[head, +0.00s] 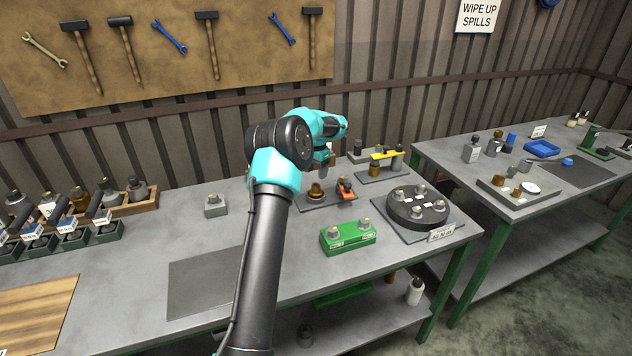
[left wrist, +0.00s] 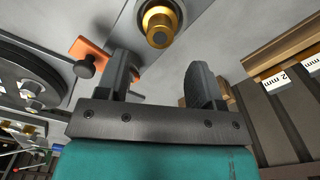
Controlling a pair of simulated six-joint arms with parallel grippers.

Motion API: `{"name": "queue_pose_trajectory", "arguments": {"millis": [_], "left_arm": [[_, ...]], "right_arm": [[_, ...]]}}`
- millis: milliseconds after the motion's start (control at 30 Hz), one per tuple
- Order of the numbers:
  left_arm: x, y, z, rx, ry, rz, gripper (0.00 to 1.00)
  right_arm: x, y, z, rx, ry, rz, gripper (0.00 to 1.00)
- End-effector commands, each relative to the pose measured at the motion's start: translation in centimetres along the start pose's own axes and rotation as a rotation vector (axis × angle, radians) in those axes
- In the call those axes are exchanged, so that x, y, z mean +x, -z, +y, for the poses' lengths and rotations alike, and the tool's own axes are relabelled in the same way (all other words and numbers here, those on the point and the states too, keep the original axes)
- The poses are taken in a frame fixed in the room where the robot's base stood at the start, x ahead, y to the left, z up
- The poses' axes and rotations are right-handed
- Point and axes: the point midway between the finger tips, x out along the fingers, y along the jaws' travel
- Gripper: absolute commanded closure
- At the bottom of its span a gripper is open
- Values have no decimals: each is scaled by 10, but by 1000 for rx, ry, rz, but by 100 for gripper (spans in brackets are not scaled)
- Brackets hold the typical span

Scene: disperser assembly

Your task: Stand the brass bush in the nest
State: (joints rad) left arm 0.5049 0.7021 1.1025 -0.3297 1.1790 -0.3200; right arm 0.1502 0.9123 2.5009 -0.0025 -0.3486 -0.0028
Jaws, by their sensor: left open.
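A brass, stepped round piece (head: 316,191), which looks like the brass bush, stands upright on a grey fixture plate (head: 327,201) beside an orange clamp (head: 346,189). I cannot tell whether it sits in a nest. In the left wrist view the brass piece (left wrist: 159,24) shows end-on, just beyond the fingers, with the orange clamp (left wrist: 100,55) beside it. My left gripper (head: 323,170) is open and empty above the plate. In the left wrist view its two fingers (left wrist: 162,72) are spread wide, apart from the brass piece. My right gripper is not in view.
A green block (head: 348,237) with grey knobs and a dark round turntable (head: 417,207) stand close by on the bench. A yellow-topped bridge fixture (head: 385,157) is behind. A small grey block (head: 215,206) is left of my arm. The bench around that block is mostly clear.

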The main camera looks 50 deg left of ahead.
Motion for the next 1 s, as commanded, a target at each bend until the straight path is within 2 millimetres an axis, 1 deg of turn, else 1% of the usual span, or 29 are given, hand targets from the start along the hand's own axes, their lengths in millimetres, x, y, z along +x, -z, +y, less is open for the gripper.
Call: {"name": "queue_pose_trajectory", "arguments": {"millis": [33, 100, 200, 300, 433, 867, 1000], "left_arm": [[-10, 1, 0, 1, 1, 3, 39], [-22, 1, 1, 1, 0, 2, 39], [-36, 0, 0, 0, 0, 1, 39], [-45, 0, 0, 0, 0, 1, 39], [-49, 0, 0, 0, -1, -1, 39], [-49, 0, 0, 0, 0, -1, 39], [-46, 4, 5, 7, 2, 12, 39]], "right_arm": [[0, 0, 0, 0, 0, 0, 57], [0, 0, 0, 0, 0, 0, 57], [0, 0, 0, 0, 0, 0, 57], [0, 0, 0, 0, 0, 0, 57], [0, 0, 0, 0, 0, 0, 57], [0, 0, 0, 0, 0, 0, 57], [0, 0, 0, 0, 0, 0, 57]]}}
